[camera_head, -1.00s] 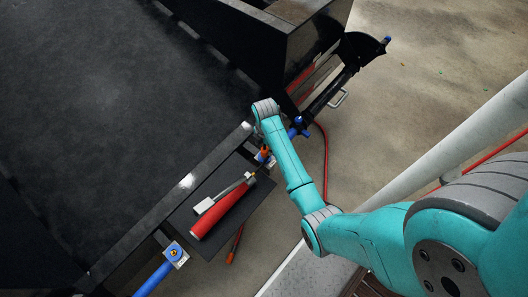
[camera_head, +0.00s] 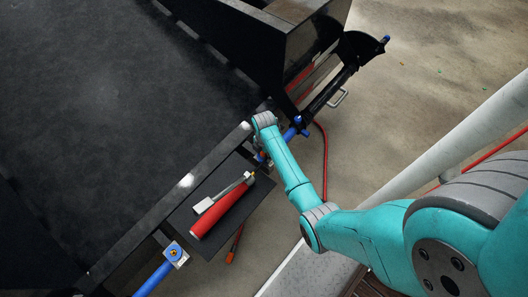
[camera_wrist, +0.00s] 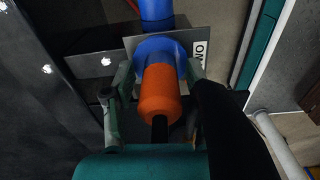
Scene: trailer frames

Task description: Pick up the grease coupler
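The grease coupler seems to be the orange cylinder (camera_wrist: 160,92) in the wrist view, with a dark stem or hose at its near end. Its far end is at a blue round collar (camera_wrist: 158,50). My gripper (camera_wrist: 157,78) has one finger on each side of the orange piece. The fingers look apart from it, with a gap showing on the left. In the head view my wrist covers most of the gripper, and only a little of the orange piece (camera_head: 262,157) shows beside it.
A dark plate (camera_head: 255,205) holds a red cylindrical tool (camera_head: 220,213) with a grey metal handle. A blue pipe (camera_head: 155,277) lies at lower left. A red hose (camera_head: 325,160) hangs behind my arm. The large black trailer body (camera_head: 110,110) fills the left.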

